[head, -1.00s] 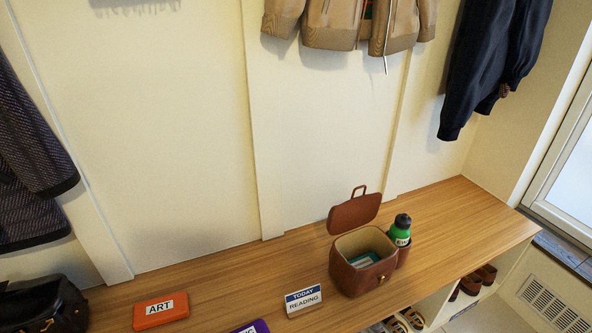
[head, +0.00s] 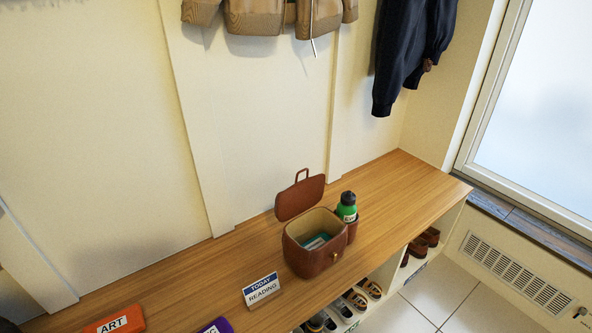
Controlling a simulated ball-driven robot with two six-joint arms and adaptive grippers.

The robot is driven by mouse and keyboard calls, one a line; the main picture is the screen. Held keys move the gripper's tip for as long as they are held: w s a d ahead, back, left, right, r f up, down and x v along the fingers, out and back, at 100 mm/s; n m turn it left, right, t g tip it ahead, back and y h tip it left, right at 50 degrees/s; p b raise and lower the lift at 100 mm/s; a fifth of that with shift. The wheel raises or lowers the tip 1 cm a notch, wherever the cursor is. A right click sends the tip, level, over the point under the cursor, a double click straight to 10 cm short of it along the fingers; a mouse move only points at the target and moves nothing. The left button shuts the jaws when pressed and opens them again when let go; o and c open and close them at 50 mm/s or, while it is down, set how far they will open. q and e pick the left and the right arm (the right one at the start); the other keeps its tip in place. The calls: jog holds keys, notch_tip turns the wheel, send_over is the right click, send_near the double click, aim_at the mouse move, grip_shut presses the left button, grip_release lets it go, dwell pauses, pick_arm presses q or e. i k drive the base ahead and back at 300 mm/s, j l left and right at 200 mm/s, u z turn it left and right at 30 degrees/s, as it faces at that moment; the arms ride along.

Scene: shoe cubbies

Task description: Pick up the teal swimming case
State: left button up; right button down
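A teal item (head: 317,241) lies inside the open brown leather bag (head: 304,264) on the wooden bench. Only part of it shows past the bag's rim, and I cannot read a label on it, so I cannot tell whether it is the swimming case. The bag's lid (head: 300,197) is tipped back. Neither of my grippers is in the head view.
An orange ART case (head: 116,321) and a purple case (head: 216,327) lie along the bench (head: 387,193). A TODAY READING sign (head: 262,290) stands left of the bag. A green bottle (head: 346,207) is at the bag's right side. Shoes (head: 355,299) fill cubbies below. Coats hang above.

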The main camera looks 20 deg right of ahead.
aim_at(317, 242)
jog(key=i+j+z, duration=0.1)
jog(key=z, duration=0.3)
jog(key=i+j+z, duration=0.15)
jog(key=i+z, duration=0.15)
jog(key=z, duration=0.15)
jog(key=k+u, duration=0.15)
jog(key=k, duration=0.3)
jog(key=i+l+u, duration=0.15)
jog(key=u, duration=0.25)
jog(key=i+l+u, duration=0.15)
jog(key=u, duration=0.25)
jog(key=i+l+u, duration=0.1)
jog(key=l+u, duration=0.3)
jog(key=j, duration=0.05)
